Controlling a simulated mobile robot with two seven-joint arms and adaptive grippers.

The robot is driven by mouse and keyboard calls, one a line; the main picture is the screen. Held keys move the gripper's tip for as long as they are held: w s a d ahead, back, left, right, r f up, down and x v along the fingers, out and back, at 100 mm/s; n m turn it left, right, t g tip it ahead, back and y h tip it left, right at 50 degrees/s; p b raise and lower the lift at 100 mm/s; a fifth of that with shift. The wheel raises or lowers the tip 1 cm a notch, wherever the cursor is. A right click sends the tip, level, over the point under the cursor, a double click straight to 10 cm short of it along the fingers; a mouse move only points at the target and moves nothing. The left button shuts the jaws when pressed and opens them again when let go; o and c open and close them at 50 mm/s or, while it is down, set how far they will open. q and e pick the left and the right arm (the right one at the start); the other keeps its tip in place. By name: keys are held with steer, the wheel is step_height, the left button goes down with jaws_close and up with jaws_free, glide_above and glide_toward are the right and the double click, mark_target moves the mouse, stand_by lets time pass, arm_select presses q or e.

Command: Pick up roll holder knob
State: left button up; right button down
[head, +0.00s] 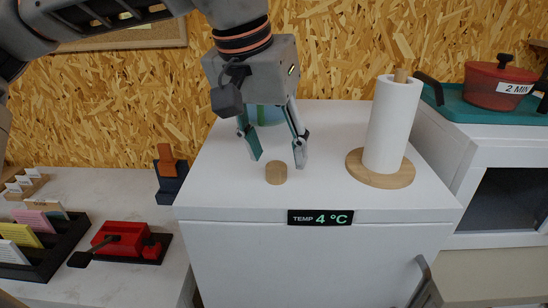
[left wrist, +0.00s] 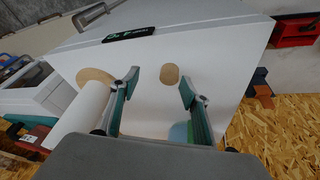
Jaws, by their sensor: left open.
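The roll holder knob (head: 276,173) is a small round wooden piece on the white fridge top, near its front edge. It also shows in the left wrist view (left wrist: 170,75), just beyond the fingertips and between their lines. My left gripper (head: 276,160) is open and empty, pointing down just above and behind the knob, with no contact seen. Its fingers also show in the left wrist view (left wrist: 161,86). The paper roll (head: 391,125) stands upright on a round wooden base (head: 381,180) to the right of the knob. My right gripper is not in view.
The fridge top (head: 225,185) is clear around the knob. A teal cup-like object (head: 268,115) stands behind the gripper. A red pot (head: 495,85) sits on a teal tray at the right. A red device (head: 122,238) and a dark card rack (head: 62,245) are on the left counter.

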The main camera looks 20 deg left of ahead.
mark_target(277, 166)
arm_select(q)
steer(key=shift+w+a+f+t+y, duration=0.1)
steer(key=shift+w+a+t+y, duration=0.3)
steer(key=shift+w+a, duration=0.7)
steer(key=x, duration=0.4)
steer(key=shift+s+d+f, duration=0.15)
steer(key=shift+s+d, duration=0.05)
steer(key=shift+d, duration=0.15)
steer(key=shift+w+f, duration=0.3)
steer(key=shift+f, duration=0.25)
steer(key=shift+c, duration=0.7)
steer(key=c, duration=0.9)
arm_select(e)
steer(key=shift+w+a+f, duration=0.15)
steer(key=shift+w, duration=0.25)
arm_select(q)
steer(key=shift+r, duration=0.1)
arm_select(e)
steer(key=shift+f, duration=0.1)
